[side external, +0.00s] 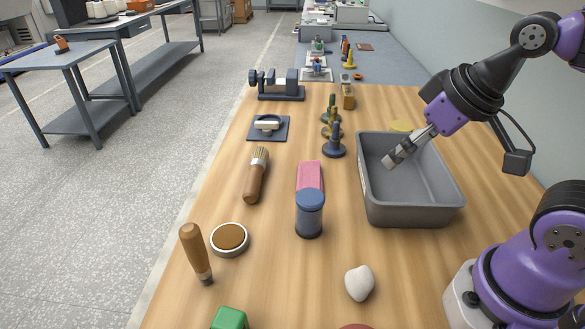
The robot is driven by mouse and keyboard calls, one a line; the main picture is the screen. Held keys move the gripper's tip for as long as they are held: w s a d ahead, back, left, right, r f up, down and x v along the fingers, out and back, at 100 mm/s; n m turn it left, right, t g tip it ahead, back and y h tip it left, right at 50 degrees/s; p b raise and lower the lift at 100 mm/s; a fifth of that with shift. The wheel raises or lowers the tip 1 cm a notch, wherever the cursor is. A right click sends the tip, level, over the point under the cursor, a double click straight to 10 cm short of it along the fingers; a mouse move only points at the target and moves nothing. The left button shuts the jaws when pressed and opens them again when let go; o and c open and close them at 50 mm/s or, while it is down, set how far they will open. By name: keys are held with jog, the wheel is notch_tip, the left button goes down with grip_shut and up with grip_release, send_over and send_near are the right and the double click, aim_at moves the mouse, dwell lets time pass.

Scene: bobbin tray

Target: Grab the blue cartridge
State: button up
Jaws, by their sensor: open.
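A squat cylinder with a blue cap and dark, see-through-looking sides (309,213) stands upright on the wooden table; it is the thing that best fits the blue cartridge. A pink block (310,175) lies just behind it, and I cannot tell whether they touch. My gripper (389,161) hangs over the grey tray (410,219), behind and to the right of the cylinder and well apart from it. It is open, with nothing seen between its fingers. A dark blue spool-like piece (334,148) stands left of the tray.
A wooden brush (255,177), a round brown-topped tin (229,238) and a wooden handle (195,253) lie to the left. A white stone (359,283) and green block (230,318) are in front. The table between cylinder and tray is clear.

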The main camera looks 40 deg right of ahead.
jog(key=n+g+y, duration=0.2)
jog(key=n, duration=0.3)
send_near(306, 207)
jog(key=w+d+f, duration=0.2)
jog(key=shift+n, duration=0.3)
jog(key=x, duration=0.4)
jog(key=shift+w+a+f, duration=0.25)
jog(key=x, duration=0.6)
jog(key=shift+s+d+f, duration=0.1)
jog(key=shift+s+d, duration=0.05)
jog(key=shift+s, duration=0.2)
jog(key=c, duration=1.4)
